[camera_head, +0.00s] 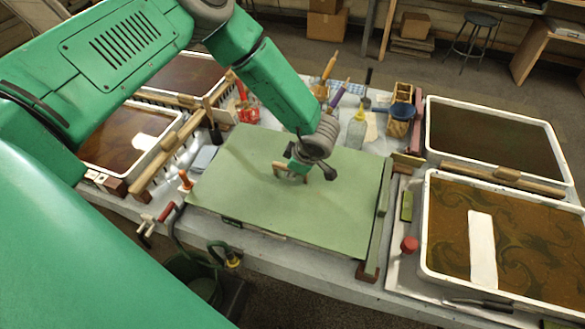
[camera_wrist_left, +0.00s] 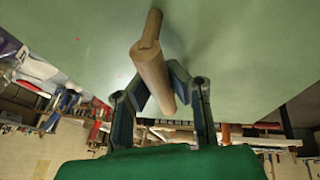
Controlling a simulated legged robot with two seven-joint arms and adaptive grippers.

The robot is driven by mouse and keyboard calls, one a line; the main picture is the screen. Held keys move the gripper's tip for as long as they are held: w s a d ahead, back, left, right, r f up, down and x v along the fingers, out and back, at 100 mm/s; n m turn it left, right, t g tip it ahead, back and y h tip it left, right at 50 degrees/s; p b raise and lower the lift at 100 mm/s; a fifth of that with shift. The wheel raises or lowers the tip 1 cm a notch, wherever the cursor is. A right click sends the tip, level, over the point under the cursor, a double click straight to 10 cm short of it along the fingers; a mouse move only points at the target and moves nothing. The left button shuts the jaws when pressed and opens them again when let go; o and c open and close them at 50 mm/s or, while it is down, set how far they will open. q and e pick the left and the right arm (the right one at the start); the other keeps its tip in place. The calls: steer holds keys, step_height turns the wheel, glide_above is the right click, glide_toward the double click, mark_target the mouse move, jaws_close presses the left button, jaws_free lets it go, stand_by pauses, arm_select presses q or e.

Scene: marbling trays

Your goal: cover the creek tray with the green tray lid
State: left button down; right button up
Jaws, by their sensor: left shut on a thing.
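The flat green tray lid (camera_head: 325,215) spans the middle of the table in the head view. My left gripper (camera_head: 297,170) is shut on the lid's wooden handle (camera_head: 280,165). In the left wrist view, the fingers (camera_wrist_left: 160,95) close around the round handle (camera_wrist_left: 152,75), and the lid's green face (camera_wrist_left: 240,50) fills the upper part. What lies under the lid is hidden. No label tells me which tray is the creek tray. A white-rimmed tray with swirled brown-green liquid (camera_head: 424,235) stands at the right. My right gripper is not in view.
A dark tray (camera_head: 428,125) stands behind the swirled one. Two brown trays, the nearer one (camera_head: 110,140) partly behind my arm, stand left. A red-capped jar (camera_head: 409,244) stands between lid and right tray.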

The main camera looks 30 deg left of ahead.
arm_select(q)
steer(key=shift+a, duration=0.3)
steer(key=c, duration=1.6)
jaws_free()
steer(key=shift+a+f, duration=0.1)
steer(key=shift+a, duration=0.1)
steer(key=shift+o, duration=0.3)
steer(key=shift+a, duration=0.2)
steer(key=shift+d+r, duration=0.3)
steer(key=shift+d, duration=0.15)
steer(key=v, duration=1.1)
steer(key=shift+a, duration=0.2)
